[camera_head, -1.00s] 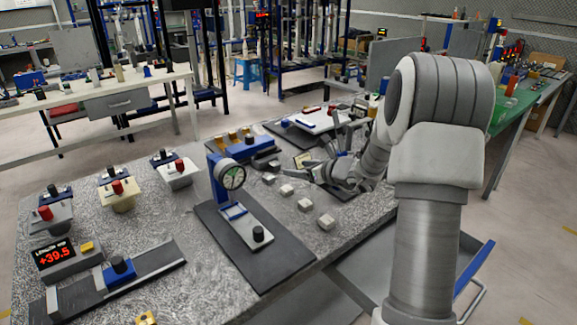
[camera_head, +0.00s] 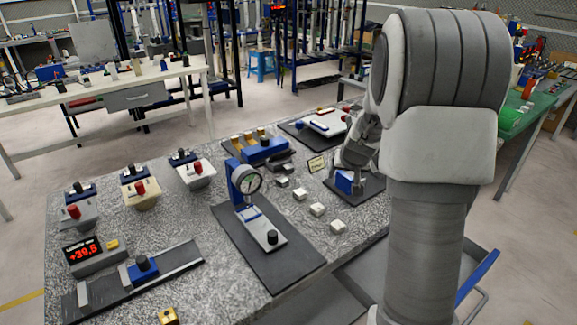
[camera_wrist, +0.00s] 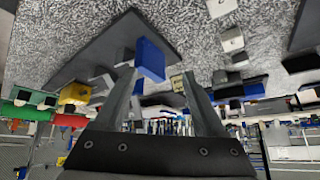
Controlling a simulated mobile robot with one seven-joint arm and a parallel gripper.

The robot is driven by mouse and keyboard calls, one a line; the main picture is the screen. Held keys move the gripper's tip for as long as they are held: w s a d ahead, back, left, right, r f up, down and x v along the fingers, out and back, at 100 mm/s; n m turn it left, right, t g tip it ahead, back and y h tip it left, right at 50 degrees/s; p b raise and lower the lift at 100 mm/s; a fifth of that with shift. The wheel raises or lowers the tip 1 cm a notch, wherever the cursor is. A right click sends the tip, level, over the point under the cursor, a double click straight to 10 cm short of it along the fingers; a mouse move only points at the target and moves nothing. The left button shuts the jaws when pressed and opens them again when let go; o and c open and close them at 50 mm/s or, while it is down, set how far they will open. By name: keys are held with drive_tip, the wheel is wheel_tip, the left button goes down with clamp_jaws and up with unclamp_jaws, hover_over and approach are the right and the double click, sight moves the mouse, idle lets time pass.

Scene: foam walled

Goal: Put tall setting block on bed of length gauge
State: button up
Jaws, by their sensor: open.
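The length gauge (camera_head: 100,257) stands at the front left of the granite table, its red display reading +39.5. Its long dark bed (camera_head: 185,262) carries a blue carriage with a black knob (camera_head: 142,264). A blue block (camera_head: 345,182) stands on a dark mat at the table's right side, partly behind my gripper (camera_head: 350,178); I cannot tell for sure that it is the tall setting block. In the wrist view, my gripper (camera_wrist: 158,78) is open, and the blue block (camera_wrist: 151,60) shows near its fingertips, closer to the left finger. Contact cannot be told.
A dial gauge stand (camera_head: 245,187) on a dark plate stands between the block and the length gauge. Small white blocks (camera_head: 317,210) lie in a row beside it. Red-knobbed fixtures (camera_head: 140,190) stand at the left. A small brass block (camera_head: 169,316) lies at the front edge.

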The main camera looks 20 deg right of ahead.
drive_tip(key=w+d+r+n+t+h+p, duration=0.1)
drive_tip(key=w+d+r+n+t+p, duration=0.2)
drive_tip(key=n, duration=0.8)
drive_tip(key=w+d+r+n+t, duration=0.1)
drive_tip(key=w+r+n, duration=0.35)
drive_tip(key=n, duration=0.55)
drive_tip(key=w+a+n+y+p, duration=0.1)
drive_tip(key=a+n+y+p, duration=0.3)
drive_tip(key=n, duration=0.9)
drive_tip(key=n+g+y, duration=0.2)
drive_tip(key=n, duration=0.8)
approach(290, 167)
drive_tip(key=x, duration=0.4)
drive_tip(key=shift+w+a+r+b, duration=0.1)
drive_tip(key=shift+w+r+b, duration=0.05)
drive_tip(key=shift+b, duration=0.25)
drive_tip(key=shift+x, duration=2.55)
clamp_jaws()
